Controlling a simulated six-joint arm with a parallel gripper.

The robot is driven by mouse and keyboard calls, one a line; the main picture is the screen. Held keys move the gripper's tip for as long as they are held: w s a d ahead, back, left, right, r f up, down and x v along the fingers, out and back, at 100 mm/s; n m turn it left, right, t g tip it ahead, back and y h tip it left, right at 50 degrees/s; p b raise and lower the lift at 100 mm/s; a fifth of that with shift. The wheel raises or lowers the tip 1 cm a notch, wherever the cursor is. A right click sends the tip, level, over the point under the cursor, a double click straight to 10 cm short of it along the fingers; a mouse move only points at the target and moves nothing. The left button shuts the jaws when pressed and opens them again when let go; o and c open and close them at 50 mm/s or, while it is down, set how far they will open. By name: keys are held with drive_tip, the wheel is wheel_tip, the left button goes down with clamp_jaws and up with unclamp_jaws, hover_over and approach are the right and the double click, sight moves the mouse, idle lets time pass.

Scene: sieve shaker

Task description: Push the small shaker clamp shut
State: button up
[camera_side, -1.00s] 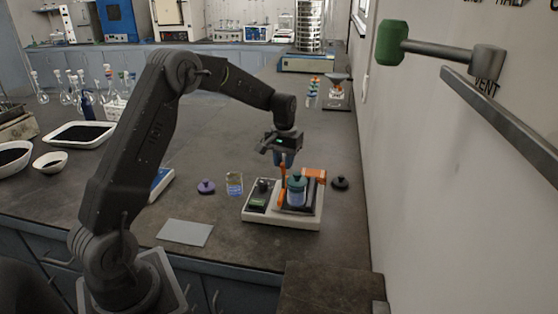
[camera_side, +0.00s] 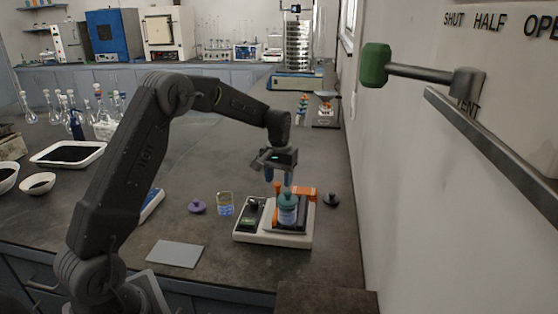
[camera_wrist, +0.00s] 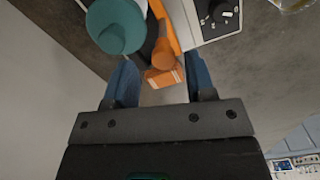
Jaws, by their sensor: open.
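The small shaker (camera_side: 272,238) is a pale box on the bench holding a jar with a teal lid (camera_side: 287,195). Its orange clamp (camera_wrist: 163,52) shows in the wrist view beside the teal lid, its rounded end in front of the gap between my fingers. My gripper (camera_side: 278,178), with blue fingers, is open and points down just above and behind the jar. In the wrist view my gripper (camera_wrist: 161,78) has nothing between its fingers; contact with the clamp cannot be told.
A black knob-topped lid (camera_side: 331,199) lies right of the shaker. A purple lid (camera_side: 197,206) and a small glass beaker (camera_side: 225,204) stand left. A grey plate (camera_side: 175,253) lies in front. The wall with a green-handled lever (camera_side: 374,65) is at right.

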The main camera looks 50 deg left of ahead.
wheel_tip(320, 180, up, 13)
idle(0.3)
drive_tip(key=shift+d, duration=0.1)
drive_tip(key=s+d+r+m+t, duration=0.2)
drive_tip(key=s+d+r, duration=0.1)
drive_tip(key=s+d, duration=0.4)
drive_tip(key=s+d+r+m+t, duration=0.1)
drive_tip(key=s+d+r, duration=0.2)
drive_tip(key=s+d, duration=0.35)
drive_tip(key=s+d+f+m+t, duration=0.1)
drive_tip(key=s+d+f, duration=0.1)
drive_tip(key=s, duration=0.5)
drive_tip(key=s+d+f+m+t, duration=0.1)
drive_tip(key=s+d+f+m, duration=0.1)
drive_tip(key=s, duration=0.6)
drive_tip(key=shift+d+f+t, duration=0.3)
drive_tip(key=shift+d+f, duration=0.35)
drive_tip(key=shift+d, duration=0.1)
